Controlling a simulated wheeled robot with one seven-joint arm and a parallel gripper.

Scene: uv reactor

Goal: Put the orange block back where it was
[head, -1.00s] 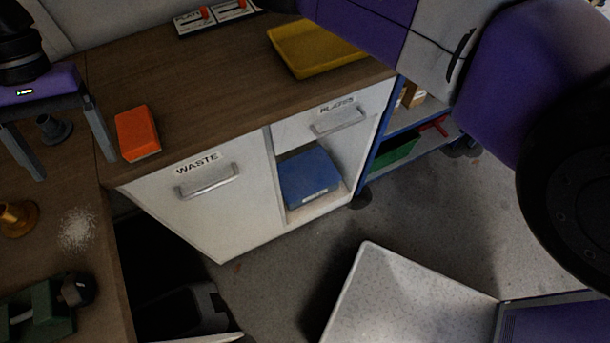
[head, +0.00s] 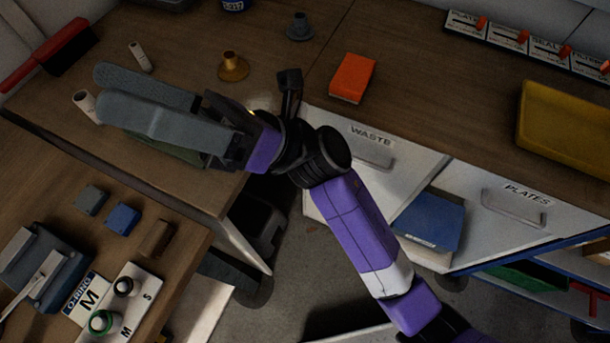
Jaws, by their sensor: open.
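The orange block (head: 352,78) lies flat on the wooden counter, near its front edge above the WASTE drawer. Nothing touches it. My gripper (head: 104,93) is to its left, clearly apart from it. Its two long grey fingers point left and no object shows between them. The fingers and wrist hide part of a dark green item (head: 165,150) behind them.
A brass funnel-shaped piece (head: 232,66) and a grey one (head: 299,27) stand left of the block. A yellow tray (head: 565,120) is at right. Small blocks (head: 123,218) and an O-ring board (head: 125,300) lie at lower left. Counter between block and tray is clear.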

